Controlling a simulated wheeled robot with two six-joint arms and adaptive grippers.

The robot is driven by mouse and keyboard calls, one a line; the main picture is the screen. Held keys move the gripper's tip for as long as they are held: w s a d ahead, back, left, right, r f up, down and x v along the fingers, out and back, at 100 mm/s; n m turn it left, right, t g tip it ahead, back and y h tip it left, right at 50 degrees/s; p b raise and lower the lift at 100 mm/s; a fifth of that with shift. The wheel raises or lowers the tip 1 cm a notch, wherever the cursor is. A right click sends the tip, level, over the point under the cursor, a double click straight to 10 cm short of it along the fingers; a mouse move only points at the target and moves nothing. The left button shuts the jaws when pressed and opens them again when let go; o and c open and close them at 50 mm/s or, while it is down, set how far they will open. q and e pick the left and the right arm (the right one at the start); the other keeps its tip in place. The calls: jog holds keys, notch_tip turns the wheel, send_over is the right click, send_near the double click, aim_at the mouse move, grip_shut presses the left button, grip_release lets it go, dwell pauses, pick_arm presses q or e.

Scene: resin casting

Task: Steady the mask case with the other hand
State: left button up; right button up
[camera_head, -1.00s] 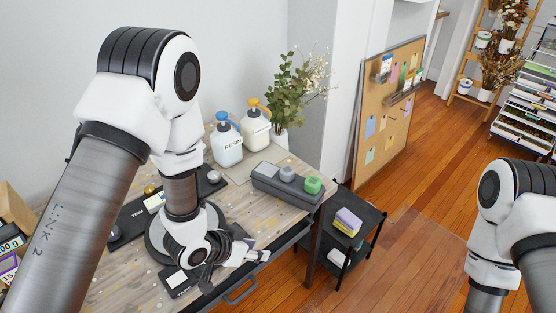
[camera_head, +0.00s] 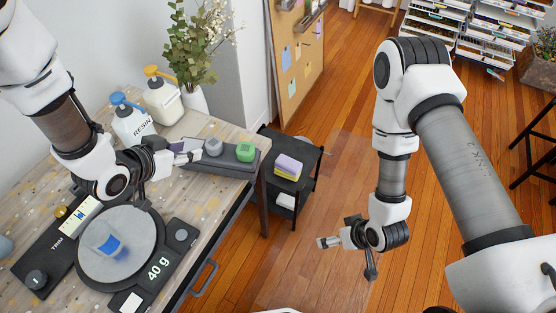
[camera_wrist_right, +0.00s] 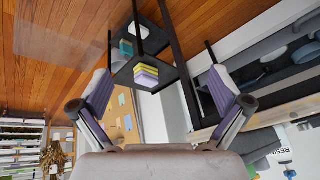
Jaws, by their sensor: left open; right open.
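No object here is plainly a mask case; a long dark grey case or tray (camera_head: 225,162) near the table's right edge may be it. A grey block (camera_head: 213,147) and a green block (camera_head: 245,152) sit on it. My left gripper (camera_head: 188,153) is open at its left end, partly covering that end; I cannot tell whether they touch. My right gripper (camera_head: 345,260) is open and empty over the floor, right of the table. Its two spread fingers also show in the right wrist view (camera_wrist_right: 160,92), with nothing between them.
A black scale (camera_head: 165,262) holds a round plate with a blue cup (camera_head: 108,244). Resin bottles (camera_head: 132,120) and a plant (camera_head: 195,50) stand behind. A black cart (camera_head: 300,205) with stacked sponges (camera_head: 288,167) is beside the table. The floor at right is mostly clear.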

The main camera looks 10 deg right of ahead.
jog(key=w+a+r+n+t+y, duration=0.35)
jog(key=w+a+y, duration=0.2)
jog(key=w, duration=0.55)
jog(key=n+y, duration=0.7)
jog(key=y, duration=0.1)
send_near(258, 160)
jog(key=x, duration=0.3)
jog(key=shift+n+g+y, duration=0.45)
jog(key=shift+n+g, duration=0.2)
jog(key=shift+n, duration=0.1)
jog(key=x, duration=0.7)
jog(key=shift+w+a, duration=0.3)
jog(key=shift+w, duration=0.1)
jog(key=c, duration=1.3)
jog(key=o, duration=0.7)
jog(key=c, duration=0.7)
